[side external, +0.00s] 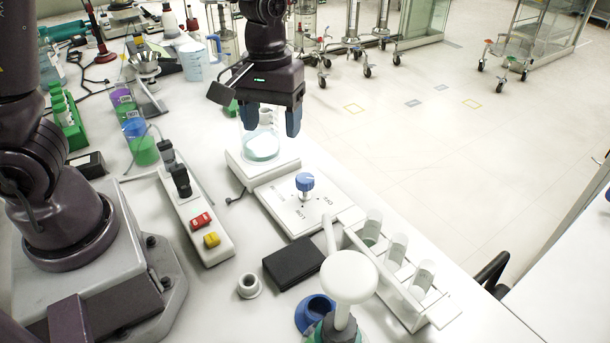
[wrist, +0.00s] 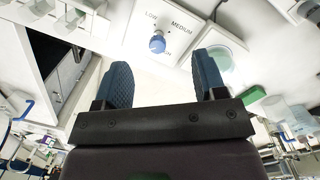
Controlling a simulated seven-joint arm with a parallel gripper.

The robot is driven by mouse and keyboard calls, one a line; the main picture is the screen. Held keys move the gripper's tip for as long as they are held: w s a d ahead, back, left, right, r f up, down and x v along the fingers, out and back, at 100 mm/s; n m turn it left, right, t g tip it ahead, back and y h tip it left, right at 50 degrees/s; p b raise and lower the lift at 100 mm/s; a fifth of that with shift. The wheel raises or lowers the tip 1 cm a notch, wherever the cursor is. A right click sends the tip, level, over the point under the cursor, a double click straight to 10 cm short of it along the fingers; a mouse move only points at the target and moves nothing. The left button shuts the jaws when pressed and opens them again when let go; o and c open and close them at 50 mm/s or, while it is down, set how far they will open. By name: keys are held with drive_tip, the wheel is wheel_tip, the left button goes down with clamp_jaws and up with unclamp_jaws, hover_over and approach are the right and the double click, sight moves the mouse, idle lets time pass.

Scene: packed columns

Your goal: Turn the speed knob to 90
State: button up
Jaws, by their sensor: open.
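The speed knob is a blue knob (side external: 305,182) standing on the white control panel (side external: 282,205) of a stirrer-like device. In the wrist view the knob (wrist: 157,43) shows just beyond and between my fingertips, on the panel marked LOW and MEDIUM; another label is partly hidden by the knob. No number 90 is readable. My gripper (side external: 271,125) is open and empty, above and behind the knob, near the beaker (side external: 262,144) on the device's plate. The fingers (wrist: 160,65) do not touch the knob.
A white test-tube rack (side external: 397,268) stands right of the panel. A black box (side external: 293,262) and a white-topped flask-like item (side external: 349,277) lie in front. A power strip (side external: 197,220) with red and yellow switches is at left. Space above the knob is clear.

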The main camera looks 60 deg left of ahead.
sight(305, 178)
drive_tip(key=w+a+f+n, duration=0.2)
drive_tip(key=w+f+n, duration=0.2)
drive_tip(key=w+n, duration=0.55)
drive_tip(key=shift+n+y, duration=0.4)
drive_tip(key=shift+n, duration=0.25)
drive_tip(key=f, duration=0.4)
drive_tip(key=s+f, duration=0.1)
drive_tip(key=f, duration=0.3)
drive_tip(key=s+f, duration=0.1)
drive_tip(key=f, duration=0.4)
drive_tip(key=shift+c, duration=0.2)
drive_tip(key=c, duration=0.9)
